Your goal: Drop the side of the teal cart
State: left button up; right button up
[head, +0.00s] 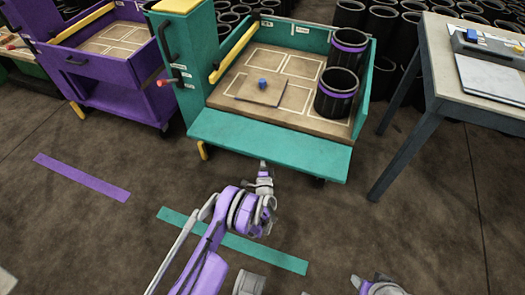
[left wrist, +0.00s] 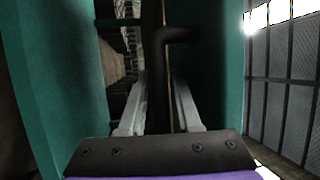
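The teal cart (head: 186,70) stands in the middle of the head view. Its front side panel (head: 270,146) leans outward, low in front of the wooden deck (head: 300,95). My left gripper (head: 263,170) is at the panel's front edge, near its middle. In the left wrist view my left gripper (left wrist: 158,90) has a finger on each side of a black bar handle (left wrist: 157,65), with teal surfaces on both sides. I cannot tell whether the fingers press on the handle. Part of my right arm shows at the bottom edge; its gripper is not visible.
Two black sleeves with purple bands (head: 336,105) and a small blue block (head: 262,83) on a board are on the deck. A purple cart (head: 100,88) stands left, a table (head: 440,80) right. Teal floor tape (head: 285,258) and open floor lie in front.

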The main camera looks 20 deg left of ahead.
pick_arm(q)
jog(key=shift+w+a+r, duration=0.15)
jog(key=shift+w+a, duration=0.05)
jog(key=shift+w, duration=0.3)
grip_shut()
dwell(1.2)
